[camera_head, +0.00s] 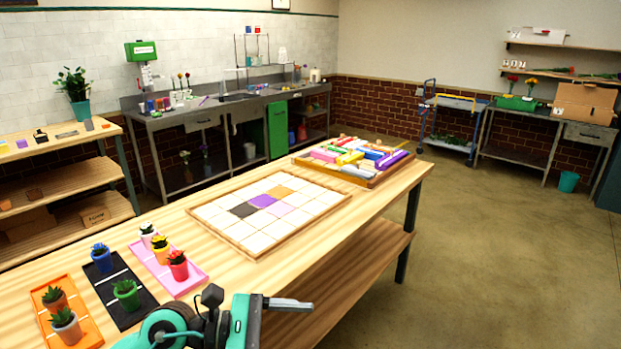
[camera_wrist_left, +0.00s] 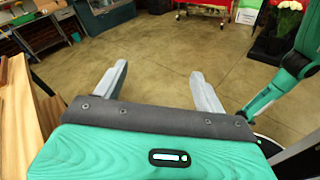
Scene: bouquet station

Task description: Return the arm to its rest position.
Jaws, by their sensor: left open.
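My left gripper (camera_head: 308,306) is at the bottom of the head view, just off the front edge of the wooden table (camera_head: 390,205). Its grey fingers point right. In the left wrist view, my left gripper (camera_wrist_left: 160,70) has its two fingers spread wide, with only bare floor between them. It holds nothing. A teal link of my own shows at the right of that view. My right gripper is in neither view.
On the table are small potted plants on orange, black and pink trays (camera_head: 192,282), a tile board (camera_head: 335,205) and a wooden tray (camera_head: 378,182) of coloured pieces. A table edge (camera_wrist_left: 22,100) is close left in the wrist view. Floor (camera_head: 480,260) to the right is clear.

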